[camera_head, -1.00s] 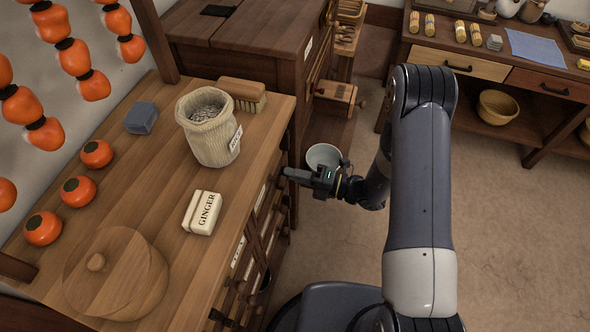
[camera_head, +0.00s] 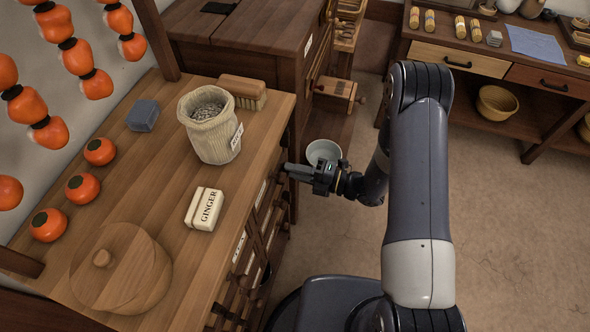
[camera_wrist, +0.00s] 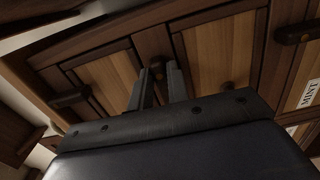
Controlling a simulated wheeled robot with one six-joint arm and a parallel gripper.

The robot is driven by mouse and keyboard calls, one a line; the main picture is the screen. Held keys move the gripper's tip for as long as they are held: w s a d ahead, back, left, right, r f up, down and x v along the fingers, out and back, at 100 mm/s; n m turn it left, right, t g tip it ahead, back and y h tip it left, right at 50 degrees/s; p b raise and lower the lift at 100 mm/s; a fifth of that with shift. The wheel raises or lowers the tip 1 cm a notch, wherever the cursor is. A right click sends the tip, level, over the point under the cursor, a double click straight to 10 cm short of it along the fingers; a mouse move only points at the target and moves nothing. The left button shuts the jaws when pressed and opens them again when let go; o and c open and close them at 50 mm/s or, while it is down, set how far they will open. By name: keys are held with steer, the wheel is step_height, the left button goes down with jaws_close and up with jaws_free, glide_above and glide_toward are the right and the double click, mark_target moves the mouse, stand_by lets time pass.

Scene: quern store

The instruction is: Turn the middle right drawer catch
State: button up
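The drawer catch (camera_wrist: 157,68), a small dark wooden bar with a brass-coloured centre, shows between my fingertips in the wrist view. It looks upright in that picture and is partly hidden by the fingers. My gripper (camera_head: 297,170) reaches the drawer front of the wooden counter from the right. In the wrist view its two fingers (camera_wrist: 159,82) stand apart, one on each side of the catch. I cannot tell whether they touch it. Two other catches, one at left (camera_wrist: 70,98) and one at right (camera_wrist: 298,30), lie lengthwise across the wrist picture.
The counter top holds a ginger box (camera_head: 204,208), a cloth sack (camera_head: 209,130), a brush (camera_head: 243,92), a round wooden lid (camera_head: 120,270) and persimmons (camera_head: 83,188). A pale bowl (camera_head: 323,152) is behind my gripper. Open floor (camera_head: 510,240) lies to the right.

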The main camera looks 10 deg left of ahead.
steer(key=o, duration=0.4)
steer(key=shift+d, duration=0.1)
steer(key=d, duration=1)
steer(key=shift+s+d, duration=0.3)
steer(key=shift+s, duration=0.1)
steer(key=a, duration=1)
steer(key=shift+w+a, duration=0.4)
